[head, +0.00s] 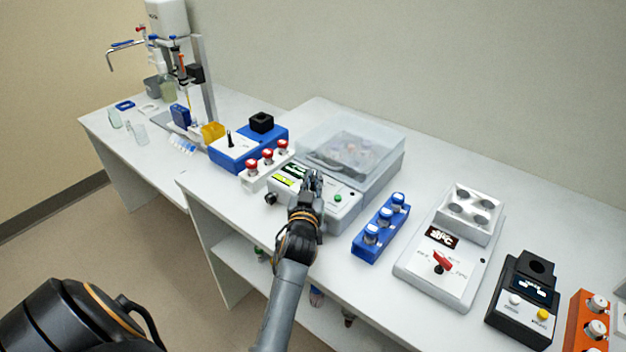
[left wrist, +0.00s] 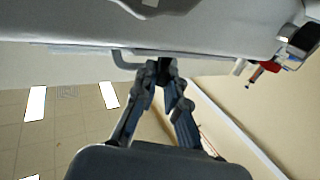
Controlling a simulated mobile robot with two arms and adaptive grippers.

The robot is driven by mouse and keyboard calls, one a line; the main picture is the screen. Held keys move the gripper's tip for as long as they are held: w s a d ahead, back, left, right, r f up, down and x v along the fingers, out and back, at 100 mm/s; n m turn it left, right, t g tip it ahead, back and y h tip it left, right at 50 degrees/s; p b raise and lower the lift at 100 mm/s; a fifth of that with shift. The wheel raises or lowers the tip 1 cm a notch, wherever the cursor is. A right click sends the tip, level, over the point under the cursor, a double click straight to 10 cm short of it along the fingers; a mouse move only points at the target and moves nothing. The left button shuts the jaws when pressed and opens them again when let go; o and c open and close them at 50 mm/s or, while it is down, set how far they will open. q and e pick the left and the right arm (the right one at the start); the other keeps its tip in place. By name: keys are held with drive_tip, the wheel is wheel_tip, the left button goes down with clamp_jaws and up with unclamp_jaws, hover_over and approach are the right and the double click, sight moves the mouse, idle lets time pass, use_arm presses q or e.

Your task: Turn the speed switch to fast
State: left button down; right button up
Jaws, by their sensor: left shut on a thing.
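My left gripper (head: 312,180) is at the front of a grey device with a clear lid (head: 350,142). In the left wrist view its fingers (left wrist: 165,66) are closed together at a grey bar handle (left wrist: 212,65), apparently gripping it; the exact contact is hard to see. The lid is down. A red pointer switch (head: 442,261) with small labels around it is on a white device (head: 425,275) to the right. A black lever (head: 229,138) stands on a blue box (head: 225,155) to the left. No readable label shows which one is the speed switch. My right gripper is out of view.
A white rack with red-capped vials (head: 267,159) is left of my gripper. A black device (head: 520,310) and an orange rack (head: 577,330) are at the right.

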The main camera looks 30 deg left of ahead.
use_arm(q)
drive_tip(key=shift+r+p, duration=0.1)
drive_tip(key=shift+p, duration=0.35)
drive_tip(key=m+h+p, duration=0.1)
drive_tip(key=h+p, duration=0.1)
drive_tip(key=m+t+h+p, duration=0.1)
drive_tip(key=shift+s+a+m+h+p, duration=0.1)
drive_tip(key=shift+a+m+h+p, duration=0.2)
drive_tip(key=shift+h+p, duration=0.1)
drive_tip(key=shift+m+h, duration=0.4)
drive_tip(key=shift+h, duration=0.1)
drive_tip(key=shift+a+m+t+h+p, duration=0.15)
drive_tip(key=shift+m+t+h+p, duration=0.2)
drive_tip(key=shift+m+h, duration=0.9)
drive_tip(key=shift+h, duration=0.65)
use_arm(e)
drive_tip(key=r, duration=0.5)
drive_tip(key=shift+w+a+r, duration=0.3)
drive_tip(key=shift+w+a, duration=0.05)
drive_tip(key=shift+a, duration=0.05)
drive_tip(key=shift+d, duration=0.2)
use_arm(q)
drive_tip(key=c, duration=1.4)
unclamp_jaws()
drive_tip(key=shift+f, duration=0.2)
drive_tip(key=shift+w, duration=0.2)
